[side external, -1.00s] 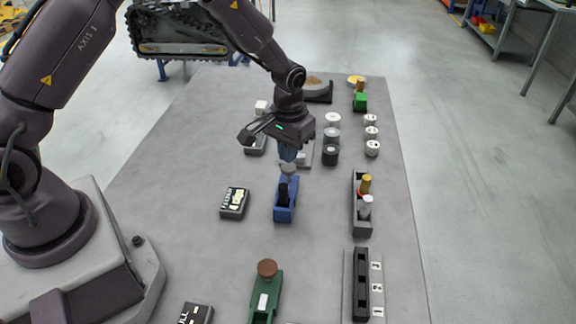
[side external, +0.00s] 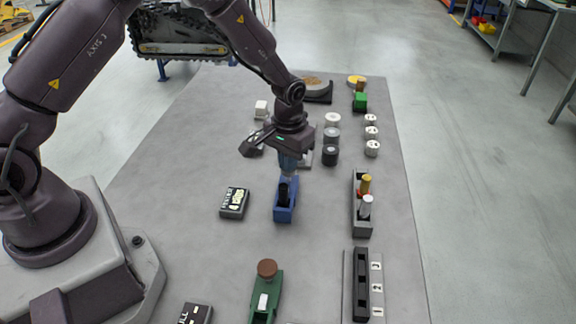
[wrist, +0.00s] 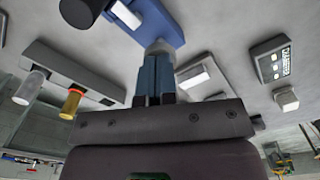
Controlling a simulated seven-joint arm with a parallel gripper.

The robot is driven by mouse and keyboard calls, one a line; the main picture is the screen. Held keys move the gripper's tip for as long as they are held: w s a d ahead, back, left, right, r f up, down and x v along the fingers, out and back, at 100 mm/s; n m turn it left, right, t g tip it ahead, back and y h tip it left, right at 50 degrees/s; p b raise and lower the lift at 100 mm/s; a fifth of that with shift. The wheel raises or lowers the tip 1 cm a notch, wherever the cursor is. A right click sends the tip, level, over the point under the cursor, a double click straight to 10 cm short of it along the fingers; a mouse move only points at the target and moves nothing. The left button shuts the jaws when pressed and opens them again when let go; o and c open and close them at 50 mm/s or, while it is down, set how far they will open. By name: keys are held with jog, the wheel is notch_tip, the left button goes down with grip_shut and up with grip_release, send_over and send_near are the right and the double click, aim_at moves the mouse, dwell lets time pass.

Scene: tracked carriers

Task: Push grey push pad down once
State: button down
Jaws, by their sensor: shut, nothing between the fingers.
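The grey push pad (wrist: 158,47) shows in the wrist view as a pale round piece at my fingertips, at one end of a blue base (wrist: 172,18). In the side view the blue base (side external: 285,213) stands on the table with a black knob on it, and the pad shows only as a sliver at its far end. My gripper (side external: 288,172) points down directly over the pad, fingers shut and empty. The fingertips (wrist: 155,65) appear to touch the pad; the exact contact is hidden.
A dark box with pale buttons (side external: 234,203) stands left of the blue base. A grey tray with gold and white pegs (side external: 354,226) stands right. Several round pieces (side external: 331,154) stand behind right. A green base with a brown knob (side external: 267,269) stands in front.

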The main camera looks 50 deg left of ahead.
jog(key=shift+f, duration=0.35)
jog(key=shift+r, duration=2.7)
jog(key=shift+s, duration=0.2)
jog(key=s+r+m+t, duration=0.3)
jog(key=s+r+t, duration=0.2)
jog(key=s+r, duration=1.8)
jog(key=shift+r+t, duration=0.3)
jog(key=shift+r, duration=0.1)
